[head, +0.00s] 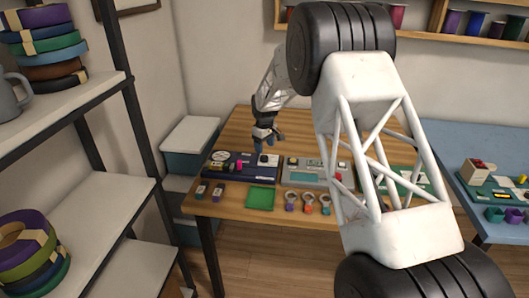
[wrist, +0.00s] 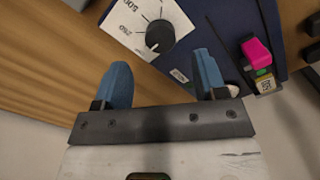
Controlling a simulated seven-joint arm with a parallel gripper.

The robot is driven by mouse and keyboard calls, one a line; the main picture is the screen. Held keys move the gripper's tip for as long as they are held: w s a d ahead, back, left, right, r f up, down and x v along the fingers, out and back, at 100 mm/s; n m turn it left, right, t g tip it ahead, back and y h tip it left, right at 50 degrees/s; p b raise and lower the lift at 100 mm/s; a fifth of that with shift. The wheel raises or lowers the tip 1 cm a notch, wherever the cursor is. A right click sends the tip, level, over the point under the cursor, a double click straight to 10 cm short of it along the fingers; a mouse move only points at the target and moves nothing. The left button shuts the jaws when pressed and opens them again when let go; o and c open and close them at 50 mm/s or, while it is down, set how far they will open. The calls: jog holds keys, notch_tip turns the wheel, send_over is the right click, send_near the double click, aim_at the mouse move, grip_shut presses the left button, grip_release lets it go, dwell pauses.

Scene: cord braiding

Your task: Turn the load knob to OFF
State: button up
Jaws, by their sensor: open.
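A black round knob (wrist: 160,35) with a white pointer mark sits on a white numbered dial plate on the dark blue panel (wrist: 228,30). The pointer is toward the lower left in the wrist view. I cannot read an OFF or load label. In the head view the knob (head: 264,158) is small, near the panel's right end. My gripper (head: 265,139) is above that end of the panel, its blue fingers apart and empty. In the wrist view my gripper (wrist: 162,80) has the knob just beyond its fingertips, between them and not touched.
A pink piece (wrist: 256,50) stands on the panel near the knob. A grey device (head: 310,172) is to the right in the head view. A green mat (head: 261,198) and several ring-shaped parts lie along the front of the wooden table. A shelf (head: 95,215) stands at the left.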

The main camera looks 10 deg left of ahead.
aim_at(265, 157)
jog(key=shift+r, duration=1.1)
jog(key=shift+r, duration=0.15)
notch_tip(265, 157, up, 7)
dwell(0.5)
